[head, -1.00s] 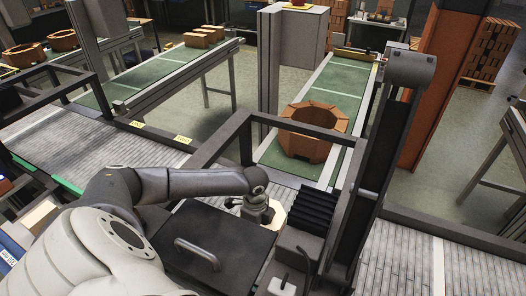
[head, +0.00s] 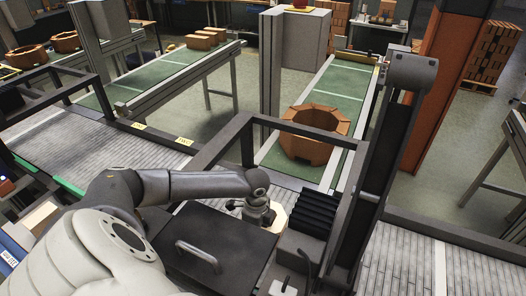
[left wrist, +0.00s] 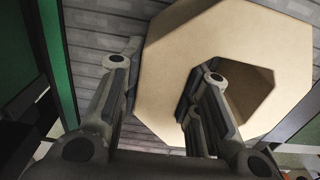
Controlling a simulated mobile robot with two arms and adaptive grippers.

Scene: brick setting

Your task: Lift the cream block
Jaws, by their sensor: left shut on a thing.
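The cream block (left wrist: 180,50) is a large octagonal ring with an octagonal hole, seen from above in the left wrist view. In the head view only part of the cream block (head: 279,215) shows, behind my arm and the dark machine cover. My left gripper (left wrist: 165,85) is shut on the block's wall, one finger outside the ring and the other inside the hole. In the head view my left gripper (head: 258,212) is mostly hidden by the cover. My right gripper is not in view. I cannot tell whether the block touches the surface below.
A dark cover with a handle (head: 198,254) and a black bellows part (head: 312,213) stand close around the block. A dark frame (head: 290,125) rises behind it. An orange-brown octagonal ring (head: 314,132) sits on the green conveyor beyond. A grey roller conveyor (head: 75,145) lies left.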

